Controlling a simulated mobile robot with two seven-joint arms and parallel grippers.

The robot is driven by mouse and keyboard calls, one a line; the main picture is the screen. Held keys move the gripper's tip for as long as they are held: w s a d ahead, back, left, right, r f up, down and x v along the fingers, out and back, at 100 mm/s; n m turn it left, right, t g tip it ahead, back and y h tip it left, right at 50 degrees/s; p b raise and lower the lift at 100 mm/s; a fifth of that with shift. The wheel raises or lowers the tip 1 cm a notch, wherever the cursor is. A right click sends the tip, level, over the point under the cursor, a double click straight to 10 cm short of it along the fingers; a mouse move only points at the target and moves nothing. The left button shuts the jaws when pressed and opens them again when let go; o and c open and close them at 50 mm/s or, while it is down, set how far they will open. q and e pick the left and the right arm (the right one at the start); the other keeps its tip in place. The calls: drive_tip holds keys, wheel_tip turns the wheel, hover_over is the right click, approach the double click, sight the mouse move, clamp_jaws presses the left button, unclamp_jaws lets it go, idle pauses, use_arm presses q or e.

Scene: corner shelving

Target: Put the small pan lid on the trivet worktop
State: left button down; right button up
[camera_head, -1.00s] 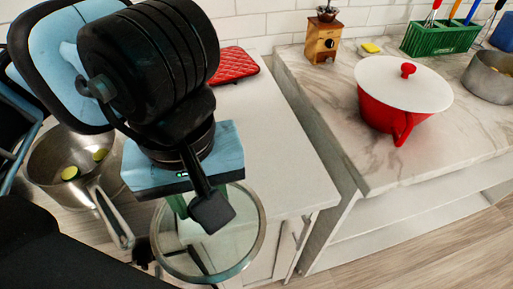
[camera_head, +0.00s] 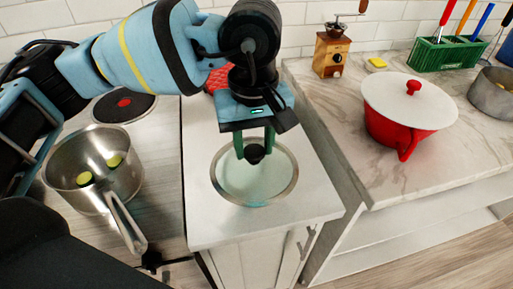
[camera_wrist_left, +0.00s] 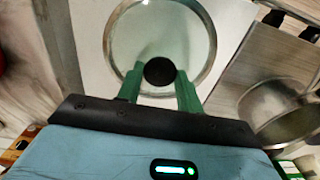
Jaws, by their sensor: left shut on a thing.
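The small pan lid (camera_head: 229,186) is clear round glass with a metal rim and a black knob (camera_head: 254,154). My left gripper (camera_head: 255,146) points down with its green fingers shut on the knob. The lid is level over the narrow white worktop (camera_head: 205,225); I cannot tell whether it touches the surface. A red quilted trivet (camera_head: 217,79) lies at the back of this worktop, partly hidden behind my left arm. In the left wrist view the lid (camera_wrist_left: 196,48) shows beyond the fingers, with its knob (camera_wrist_left: 159,71) between them. My right gripper is out of view.
A steel saucepan (camera_head: 62,168) with green slices stands left on the hob side, handle toward the front. Right of a gap, the marble counter (camera_head: 345,120) holds a red pot with a white lid (camera_head: 408,115), a wooden grinder (camera_head: 331,55) and a green utensil rack (camera_head: 447,52).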

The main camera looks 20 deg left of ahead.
sight(257, 152)
use_arm(q)
drive_tip(key=shift+w, duration=0.3)
drive_tip(key=shift+w, duration=0.15)
drive_tip(key=shift+w, duration=0.35)
drive_tip(key=shift+f+p, duration=0.3)
drive_tip(key=shift+f, duration=1.45)
drive_tip(key=shift+s+f, duration=0.1)
drive_tip(key=shift+f, duration=0.05)
drive_tip(key=shift+f, duration=0.15)
drive_tip(key=c, duration=0.9)
unclamp_jaws()
